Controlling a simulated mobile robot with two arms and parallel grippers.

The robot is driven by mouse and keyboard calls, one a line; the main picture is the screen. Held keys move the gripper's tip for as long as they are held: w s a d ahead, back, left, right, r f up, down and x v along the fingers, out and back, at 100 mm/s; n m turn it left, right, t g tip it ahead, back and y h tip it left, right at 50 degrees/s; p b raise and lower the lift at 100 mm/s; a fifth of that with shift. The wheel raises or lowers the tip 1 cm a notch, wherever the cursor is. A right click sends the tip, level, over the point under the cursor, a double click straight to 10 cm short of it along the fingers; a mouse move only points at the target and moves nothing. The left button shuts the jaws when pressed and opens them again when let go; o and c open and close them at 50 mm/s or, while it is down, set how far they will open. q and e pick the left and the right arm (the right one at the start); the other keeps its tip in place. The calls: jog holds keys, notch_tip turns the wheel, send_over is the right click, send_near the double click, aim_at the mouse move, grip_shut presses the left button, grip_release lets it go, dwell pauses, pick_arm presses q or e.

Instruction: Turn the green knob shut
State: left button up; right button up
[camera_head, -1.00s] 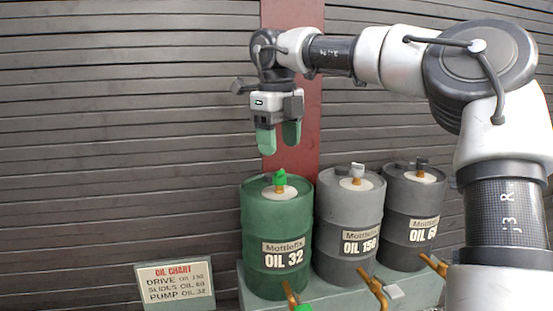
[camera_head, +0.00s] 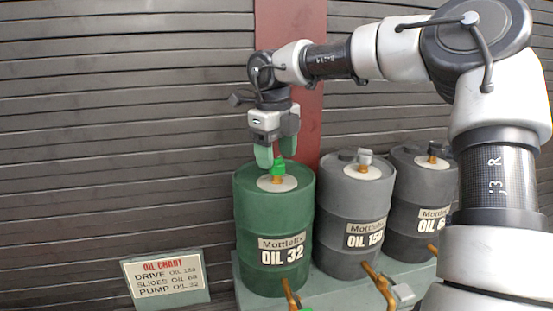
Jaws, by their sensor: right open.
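The green knob (camera_head: 279,167) stands on a brass stem on top of the green drum (camera_head: 262,215), labelled OIL 32. My right gripper (camera_head: 277,156) points down just above the drum top, with its green fingertips close around or beside the knob. The fingers are apart, and I cannot tell whether either touches the knob. A second green piece (camera_head: 306,309) shows at the bottom edge by the brass tap (camera_head: 290,292) of the green drum, mostly cut off. My left gripper is not in view.
Two grey drums, OIL 150 (camera_head: 352,212) and another (camera_head: 425,190), stand to the right, each with a grey knob on top. A greenish stand (camera_head: 325,285) carries the drums. An oil chart sign (camera_head: 165,278) is at lower left. Slatted wall (camera_head: 120,130) lies behind.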

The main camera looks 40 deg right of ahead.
jog(key=shift+d+f, duration=0.1)
jog(key=shift+f, duration=0.95)
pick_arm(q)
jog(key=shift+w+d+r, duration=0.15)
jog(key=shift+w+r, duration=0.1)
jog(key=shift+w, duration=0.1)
pick_arm(e)
jog(key=c, duration=0.9)
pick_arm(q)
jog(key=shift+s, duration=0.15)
